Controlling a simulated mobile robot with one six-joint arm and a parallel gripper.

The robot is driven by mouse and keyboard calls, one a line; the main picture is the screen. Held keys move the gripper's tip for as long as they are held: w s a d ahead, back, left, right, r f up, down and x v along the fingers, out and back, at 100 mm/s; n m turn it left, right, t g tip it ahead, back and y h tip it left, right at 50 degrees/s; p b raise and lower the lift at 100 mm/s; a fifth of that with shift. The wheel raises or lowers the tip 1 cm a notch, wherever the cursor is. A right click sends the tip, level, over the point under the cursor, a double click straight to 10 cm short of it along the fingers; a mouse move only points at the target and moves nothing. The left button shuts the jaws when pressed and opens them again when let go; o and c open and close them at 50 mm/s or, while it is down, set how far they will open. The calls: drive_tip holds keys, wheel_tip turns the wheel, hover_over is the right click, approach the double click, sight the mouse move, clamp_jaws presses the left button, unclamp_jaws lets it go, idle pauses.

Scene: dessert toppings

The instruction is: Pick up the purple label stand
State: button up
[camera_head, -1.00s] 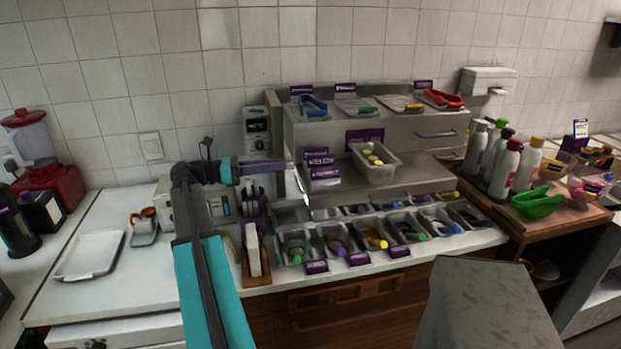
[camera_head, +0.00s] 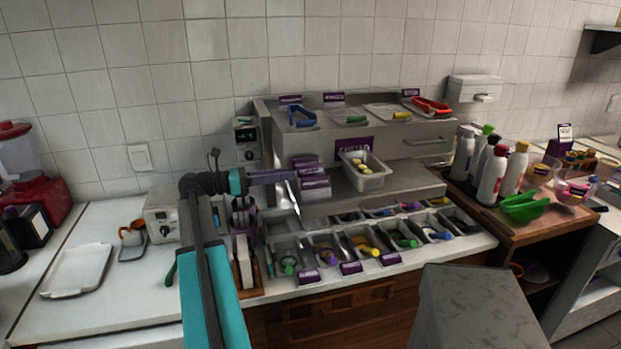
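Several purple label stands are in view, and I cannot tell which one is meant. A group of purple label stands (camera_head: 314,182) is on the steel shelf, at the middle. A larger purple sign (camera_head: 353,148) stands behind, against the upper unit. Small purple labels (camera_head: 307,277) line the front of the lower bins. More small labels (camera_head: 334,98) are on the top shelf. My gripper (camera_head: 294,190) is at the end of the purple wrist link, just left of the grouped stands. Its fingers are thin and edge-on, so their opening and any contact are unclear.
A steel tub (camera_head: 366,180) with yellow pieces sits right of the grouped stands. Topping bins (camera_head: 362,241) with coloured scoops fill the counter below. A utensil holder (camera_head: 243,222) stands below my wrist. Bottles (camera_head: 492,172) stand at right.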

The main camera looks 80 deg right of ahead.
sight(310, 170)
drive_tip(key=shift+x, duration=1.75)
drive_tip(key=shift+p+x, duration=0.65)
drive_tip(key=shift+x, duration=0.15)
drive_tip(key=shift+p+x, duration=0.5)
drive_tip(key=shift+x, duration=1.3)
drive_tip(key=shift+r, duration=0.1)
clamp_jaws()
